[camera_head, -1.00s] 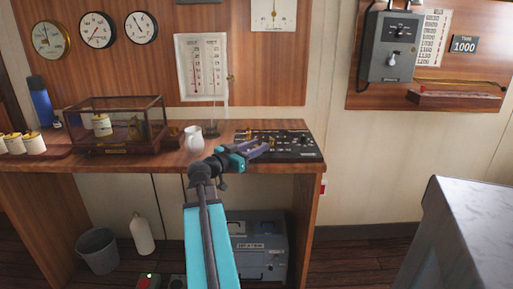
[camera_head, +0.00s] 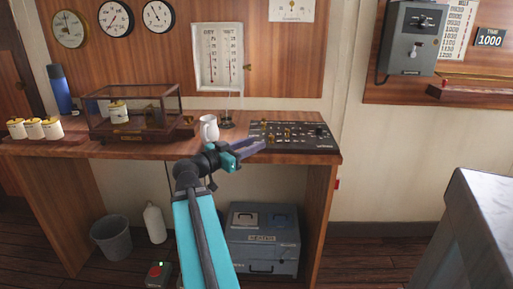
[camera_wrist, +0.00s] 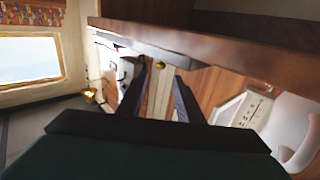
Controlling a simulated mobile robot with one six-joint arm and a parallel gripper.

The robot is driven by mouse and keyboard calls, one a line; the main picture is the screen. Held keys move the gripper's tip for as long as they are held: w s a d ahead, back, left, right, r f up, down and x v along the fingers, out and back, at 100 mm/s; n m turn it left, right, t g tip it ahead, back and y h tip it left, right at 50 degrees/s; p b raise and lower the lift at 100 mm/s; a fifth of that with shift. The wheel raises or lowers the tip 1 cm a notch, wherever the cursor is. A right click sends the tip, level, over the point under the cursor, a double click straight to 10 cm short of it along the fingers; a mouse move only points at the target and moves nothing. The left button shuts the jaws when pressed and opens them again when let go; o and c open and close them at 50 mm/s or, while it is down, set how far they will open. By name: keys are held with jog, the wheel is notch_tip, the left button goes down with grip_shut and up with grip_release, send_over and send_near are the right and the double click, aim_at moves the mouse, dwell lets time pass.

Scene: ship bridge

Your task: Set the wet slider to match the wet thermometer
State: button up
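A white plate with two thermometers (camera_head: 220,56) hangs on the wooden wall panel. A black control panel (camera_head: 310,144) with several small brass-coloured sliders or knobs lies on the desk below and to the right. Which one is the wet slider is unclear. My gripper (camera_head: 258,146) is above the desk's front edge, at the panel's left front. Its fingers (camera_wrist: 161,95) are apart with nothing between them.
A white mug (camera_head: 209,128) stands close behind my gripper on the desk (camera_head: 155,150). A glass case (camera_head: 165,115) and several lidded jars (camera_head: 34,129) stand left. A grey counter (camera_head: 485,225) is at the right, with open floor between it and the desk.

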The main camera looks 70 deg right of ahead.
jog(key=shift+b+v, duration=2.2)
jog(key=shift+b, duration=0.45)
